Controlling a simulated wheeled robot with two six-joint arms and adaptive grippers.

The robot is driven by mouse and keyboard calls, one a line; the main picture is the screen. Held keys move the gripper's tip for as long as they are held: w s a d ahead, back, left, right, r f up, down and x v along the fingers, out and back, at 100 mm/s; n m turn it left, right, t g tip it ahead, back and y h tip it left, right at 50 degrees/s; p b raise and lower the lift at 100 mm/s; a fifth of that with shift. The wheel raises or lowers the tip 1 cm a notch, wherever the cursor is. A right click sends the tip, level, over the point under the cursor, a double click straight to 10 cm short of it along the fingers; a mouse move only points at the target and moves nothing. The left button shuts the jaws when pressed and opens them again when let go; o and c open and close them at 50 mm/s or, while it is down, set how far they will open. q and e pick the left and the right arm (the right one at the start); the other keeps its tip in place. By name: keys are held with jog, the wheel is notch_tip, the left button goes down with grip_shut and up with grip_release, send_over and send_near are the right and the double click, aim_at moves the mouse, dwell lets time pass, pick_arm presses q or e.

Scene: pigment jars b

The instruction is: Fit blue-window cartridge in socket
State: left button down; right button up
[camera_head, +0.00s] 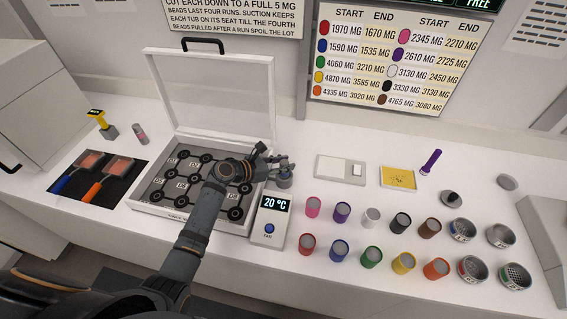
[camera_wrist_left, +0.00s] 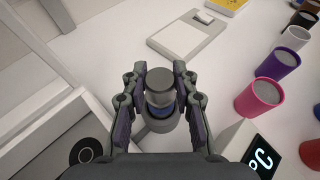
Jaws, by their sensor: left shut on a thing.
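My left gripper (camera_wrist_left: 160,85) is shut on the blue-window cartridge (camera_wrist_left: 159,78), which has a grey round top and a blue band lower down. In the head view the left gripper (camera_head: 283,166) is right of the open white case, behind the 20 °C unit. A round grey base (camera_wrist_left: 158,124), which looks like the socket, shows under the cartridge; a grey round part also shows below the fingers (camera_head: 284,183). I cannot tell whether the cartridge is seated in it or just above it. My right gripper is not in view.
The open case (camera_head: 150,208) with round seats stands left. The 20 °C unit (camera_head: 269,232) is in front. Several coloured jars, such as the pink jar (camera_head: 313,207), stand right. A white scale (camera_head: 340,170) and yellow tray (camera_head: 397,179) lie behind them.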

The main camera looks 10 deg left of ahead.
pick_arm(q)
jog(key=c, duration=1)
grip_release()
jog(key=shift+f, duration=0.15)
jog(key=shift+s+a, duration=0.3)
jog(key=shift+a, duration=0.05)
jog(key=v, duration=1.1)
jog(key=shift+r, duration=0.25)
